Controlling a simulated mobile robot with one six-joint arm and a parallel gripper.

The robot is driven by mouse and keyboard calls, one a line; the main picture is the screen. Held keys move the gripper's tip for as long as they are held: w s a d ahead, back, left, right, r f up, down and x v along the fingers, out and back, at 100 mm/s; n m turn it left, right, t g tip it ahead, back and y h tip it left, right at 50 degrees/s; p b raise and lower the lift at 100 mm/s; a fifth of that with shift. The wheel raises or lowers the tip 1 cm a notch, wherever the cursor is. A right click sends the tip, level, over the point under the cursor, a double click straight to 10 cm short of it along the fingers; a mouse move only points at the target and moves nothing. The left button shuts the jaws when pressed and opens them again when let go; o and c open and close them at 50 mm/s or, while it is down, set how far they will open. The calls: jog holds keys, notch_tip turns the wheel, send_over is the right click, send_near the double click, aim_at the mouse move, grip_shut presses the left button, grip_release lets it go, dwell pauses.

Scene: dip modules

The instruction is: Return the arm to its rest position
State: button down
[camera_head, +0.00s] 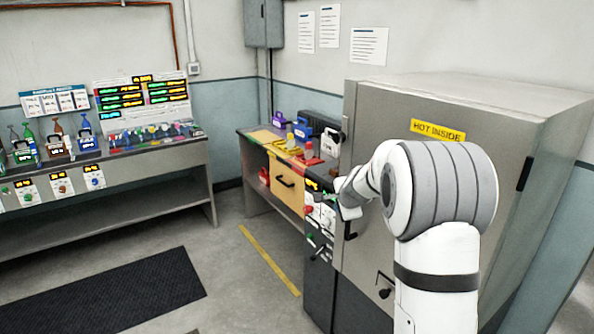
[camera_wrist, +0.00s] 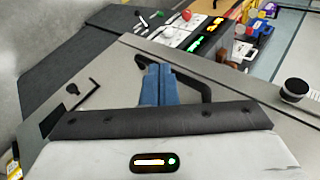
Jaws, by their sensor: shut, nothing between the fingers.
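My arm, white with grey bands, rises at the right in the head view and bends over to the left. My gripper (camera_wrist: 153,66) shows in the wrist view as two blue fingers, shut together with nothing between them. They point at the grey front of the large cabinet (camera_head: 375,160), close to a dark handle (camera_wrist: 196,75). I cannot tell whether the fingers touch it. In the head view the wrist end hangs before the cabinet's left edge, and the fingertips are hard to make out.
The cabinet bears a yellow "HOT INSIDE" label (camera_head: 437,131). A narrow control panel (camera_head: 320,220) stands beside it. A bench with a yellow drawer front (camera_head: 287,182) and a long grey bench (camera_head: 110,165) stand further left. Open floor with a black mat (camera_head: 110,295) lies in front.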

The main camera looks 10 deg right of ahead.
jog(key=s+a+r+n+g, duration=0.1)
jog(key=s+a+r+n, duration=0.15)
jog(key=s, duration=0.45)
jog(key=s+a+r+n+g+y, duration=0.1)
jog(key=s+a+n, duration=0.15)
jog(key=s, duration=0.45)
jog(key=s+a+r+n+g, duration=0.1)
jog(key=s+a+r+n, duration=0.1)
jog(key=s+n, duration=0.35)
jog(key=s+f+n+g+h, duration=0.1)
jog(key=s+n, duration=0.4)
jog(key=s, duration=1.8)
notch_tip(320, 180, down, 2)
jog(key=shift+n+g+h, duration=0.3)
jog(key=shift+n+g, duration=0.05)
jog(key=shift+g, duration=0.45)
jog(key=c, duration=2.1)
grip_release()
jog(key=shift+w, duration=0.1)
